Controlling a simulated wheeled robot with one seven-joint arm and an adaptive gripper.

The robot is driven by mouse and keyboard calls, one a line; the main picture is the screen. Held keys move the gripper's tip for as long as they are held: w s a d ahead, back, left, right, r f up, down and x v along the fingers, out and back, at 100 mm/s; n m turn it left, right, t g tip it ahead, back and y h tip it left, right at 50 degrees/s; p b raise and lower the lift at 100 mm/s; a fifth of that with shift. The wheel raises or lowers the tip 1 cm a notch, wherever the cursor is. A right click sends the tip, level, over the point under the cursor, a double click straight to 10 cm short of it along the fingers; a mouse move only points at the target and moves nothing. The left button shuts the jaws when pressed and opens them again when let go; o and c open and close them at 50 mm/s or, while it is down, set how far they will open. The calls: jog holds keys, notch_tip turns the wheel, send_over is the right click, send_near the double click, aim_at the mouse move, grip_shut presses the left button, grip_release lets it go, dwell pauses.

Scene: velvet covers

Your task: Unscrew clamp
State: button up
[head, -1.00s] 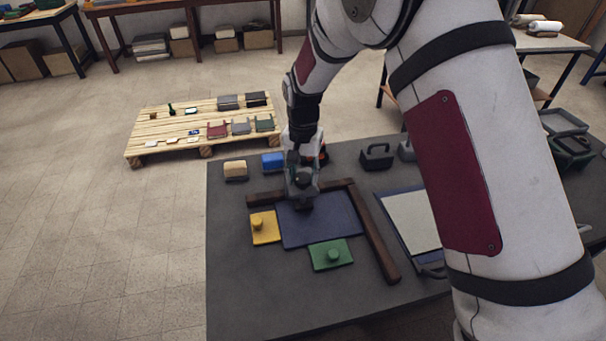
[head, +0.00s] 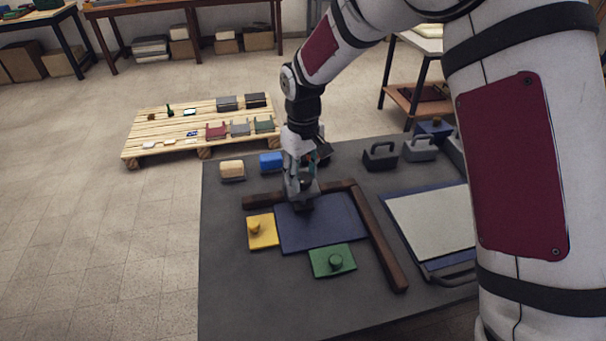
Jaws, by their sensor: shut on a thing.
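My gripper (head: 303,200) points down at the far edge of a dark blue velvet panel (head: 322,226) on the grey table. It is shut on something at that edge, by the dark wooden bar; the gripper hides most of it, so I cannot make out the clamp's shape. The panel lies flat inside an L of dark wooden bars (head: 378,240). A yellow plate with a knob (head: 262,232) lies at the panel's left side. A green plate with a knob (head: 332,262) lies at its near edge.
A tan block (head: 232,170) and a blue block (head: 271,162) stand behind the bars. A pale board in a blue frame (head: 428,222) lies to the right. A wooden pallet (head: 180,116) with small items is beyond the table.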

aim_at(303, 177)
jog(key=shift+n+b, duration=0.45)
jog(key=shift+n, duration=1.45)
jog(key=o, duration=1.2)
jog(key=shift+c, duration=0.2)
notch_tip(303, 177, up, 12)
